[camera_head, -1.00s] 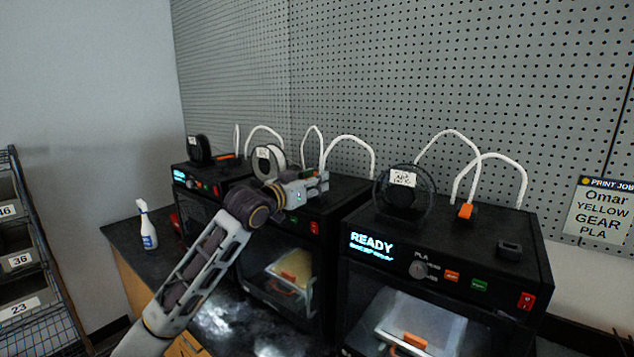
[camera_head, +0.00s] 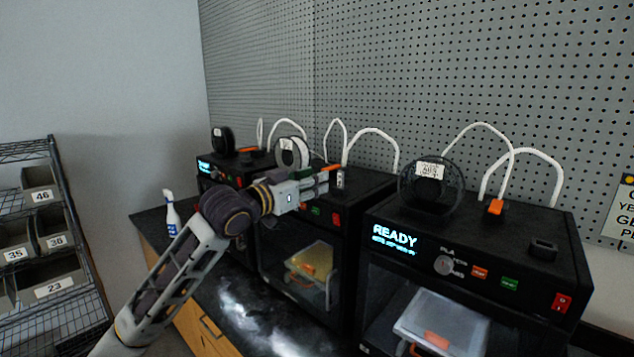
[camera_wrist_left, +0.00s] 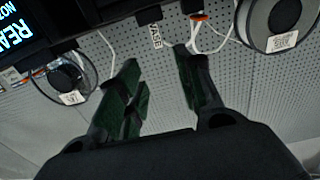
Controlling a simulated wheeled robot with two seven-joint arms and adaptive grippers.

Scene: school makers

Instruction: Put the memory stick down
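The memory stick (camera_head: 340,178) is a small pale stick standing upright on top of the middle printer (camera_head: 371,184). In the left wrist view, the memory stick (camera_wrist_left: 155,35) carries a label reading "VASE" and meets a small dark block (camera_wrist_left: 148,15); how deep it sits there I cannot tell. My left gripper (camera_head: 326,174) is just left of the stick above that printer. In the wrist view my left gripper (camera_wrist_left: 158,57) has its fingers spread with nothing between them, and the stick lies beyond the tips. My right gripper is not in view.
The right printer (camera_head: 490,232) shows "READY" and has an empty-looking dark block (camera_head: 542,249) on top. Filament spools (camera_head: 291,153) and white tubes stand close around the left gripper. A spray bottle (camera_head: 172,214) stands on the dark counter at left, beside a bin rack (camera_head: 62,180).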

